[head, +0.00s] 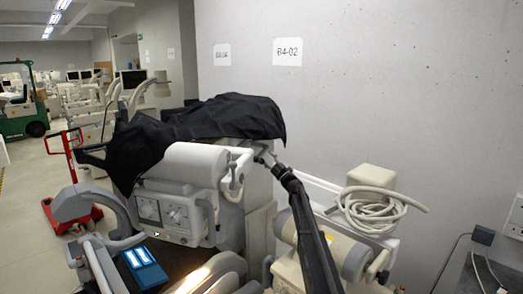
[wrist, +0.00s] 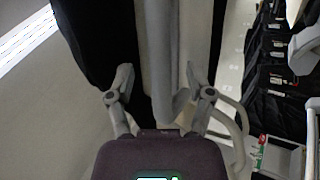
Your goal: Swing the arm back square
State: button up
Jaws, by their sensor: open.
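A mobile cart stands in the middle of the head view, with a black cover (head: 215,122) draped over its top. Its front has a light grey panel with dials (head: 165,212) and a pale rounded cylinder (head: 195,162) above. A pale curved handle (head: 236,172) sits at the right of the cylinder. My gripper (head: 264,156) is by the cart's upper right side, close to this handle. In the wrist view my gripper (wrist: 160,84) is open, with a grey bar (wrist: 158,45) between its fingers. Whether they touch the bar I cannot tell. Which part is the task's arm is unclear.
A coiled pale cable (head: 372,208) hangs on equipment at the right, near the wall. A grey jointed arm (head: 92,205) stands at the left. A red pallet jack (head: 66,190) and a green forklift (head: 20,105) are farther left.

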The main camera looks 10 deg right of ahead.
aim_at(263, 153)
jog(key=shift+p+x, duration=0.7)
jog(key=shift+x, duration=1.2)
jog(key=shift+c, duration=0.2)
grip_shut()
